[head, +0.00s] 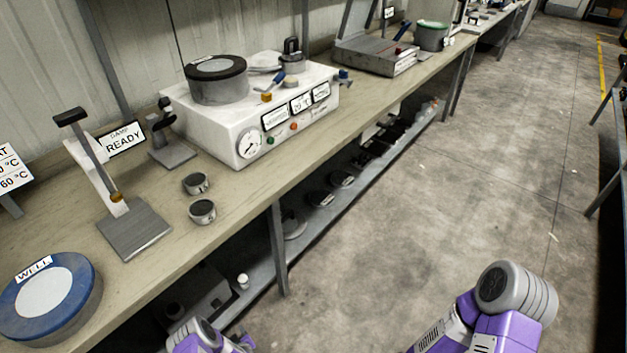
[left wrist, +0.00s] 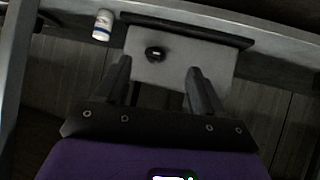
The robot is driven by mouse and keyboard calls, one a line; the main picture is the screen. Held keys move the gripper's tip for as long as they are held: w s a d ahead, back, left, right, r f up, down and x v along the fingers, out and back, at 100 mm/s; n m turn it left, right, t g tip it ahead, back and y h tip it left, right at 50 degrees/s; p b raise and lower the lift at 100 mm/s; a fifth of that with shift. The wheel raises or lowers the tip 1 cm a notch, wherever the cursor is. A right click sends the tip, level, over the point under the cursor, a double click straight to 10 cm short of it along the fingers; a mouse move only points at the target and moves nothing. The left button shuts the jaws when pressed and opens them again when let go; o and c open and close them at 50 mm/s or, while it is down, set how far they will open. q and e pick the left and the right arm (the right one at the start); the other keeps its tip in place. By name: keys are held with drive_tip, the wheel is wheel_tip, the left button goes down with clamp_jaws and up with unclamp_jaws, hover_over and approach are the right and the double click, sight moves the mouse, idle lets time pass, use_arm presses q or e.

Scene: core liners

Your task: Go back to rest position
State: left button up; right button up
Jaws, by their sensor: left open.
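My left gripper (left wrist: 157,85) is open and empty in the left wrist view, its two dark fingers spread apart. Beyond the fingers is a light grey plate (left wrist: 180,62) with a small dark round knob (left wrist: 155,53) on it, on the lower shelf. In the head view only purple and grey parts of my left arm show at the bottom, below the bench's front edge. My right arm shows at the bottom right over the floor; its gripper is not in view.
The workbench (head: 165,240) runs along the wall, with a white instrument box (head: 215,125), a blue-rimmed disc (head: 85,300) and a small press stand (head: 135,230) on it. A lower shelf (head: 330,210) holds dark round items. A bench leg (head: 277,250) stands near my left arm. The concrete floor (head: 480,150) is clear.

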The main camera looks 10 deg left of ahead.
use_arm(q)
drive_tip(key=d+r+m+g+h+p, duration=0.2)
drive_tip(key=d+r+m+h, duration=0.2)
drive_tip(key=d+r+h, duration=0.75)
drive_tip(key=s+d+r+m+g+p, duration=0.2)
drive_tip(key=s+d+r+g, duration=0.3)
drive_tip(key=s+d+r, duration=0.9)
wheel_tip(320, 180, up, 3)
drive_tip(key=shift+s+d+f+m, duration=0.15)
drive_tip(key=shift+s+d+m, duration=0.15)
drive_tip(key=shift+s+m, duration=0.45)
use_arm(e)
wheel_tip(320, 180, up, 4)
drive_tip(key=shift+s+r, duration=0.1)
drive_tip(key=shift+r, duration=0.1)
use_arm(q)
drive_tip(key=shift+c, duration=0.5)
use_arm(e)
drive_tip(key=shift+c, duration=0.4)
